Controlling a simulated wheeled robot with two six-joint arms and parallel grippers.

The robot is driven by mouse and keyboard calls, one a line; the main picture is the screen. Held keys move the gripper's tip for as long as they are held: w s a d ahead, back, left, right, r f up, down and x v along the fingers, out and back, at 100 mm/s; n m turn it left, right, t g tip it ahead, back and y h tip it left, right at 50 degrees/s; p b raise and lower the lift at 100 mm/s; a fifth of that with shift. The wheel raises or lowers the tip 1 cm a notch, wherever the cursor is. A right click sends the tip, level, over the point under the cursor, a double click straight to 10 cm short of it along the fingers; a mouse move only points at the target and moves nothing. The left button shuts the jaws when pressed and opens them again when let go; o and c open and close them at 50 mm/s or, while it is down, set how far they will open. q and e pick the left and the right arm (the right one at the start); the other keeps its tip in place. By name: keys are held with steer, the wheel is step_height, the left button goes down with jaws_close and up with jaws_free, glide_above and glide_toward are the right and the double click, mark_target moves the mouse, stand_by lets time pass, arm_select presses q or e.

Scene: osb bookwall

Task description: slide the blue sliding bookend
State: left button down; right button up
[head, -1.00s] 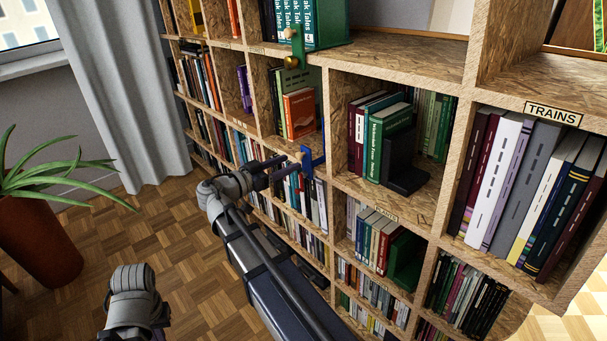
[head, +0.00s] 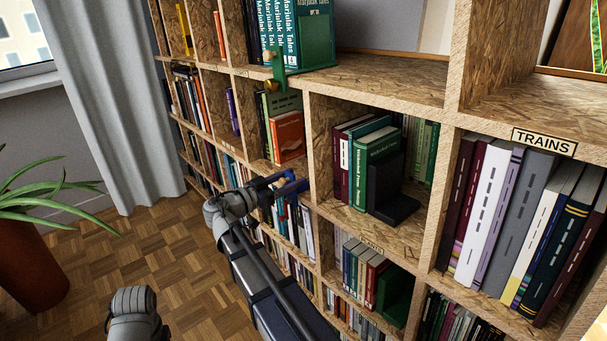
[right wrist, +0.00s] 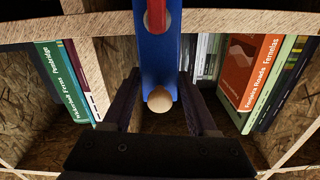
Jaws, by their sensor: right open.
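The blue sliding bookend (head: 299,186) shows in part in the head view, at the front of the shelf board below the orange book; my gripper hides some of it. In the right wrist view it is a tall blue plate (right wrist: 157,55) with a round wooden knob (right wrist: 159,99) and a red part at its top. My right gripper (head: 279,184) is at the bookend. In the right wrist view its dark fingers (right wrist: 158,76) are apart, one on each side of the knob, with a visible gap to it. My left gripper is not in view.
The OSB bookwall (head: 382,76) fills the right side, with upright books in its compartments. A green bookend (head: 278,73) with a brass knob hangs at the upper shelf edge. A black bookend (head: 393,196) stands right of it. A plant pot (head: 28,268) stands left; open parquet lies between.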

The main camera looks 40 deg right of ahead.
steer(key=shift+d, duration=0.3)
jaws_close()
stand_by(0.3)
stand_by(0.3)
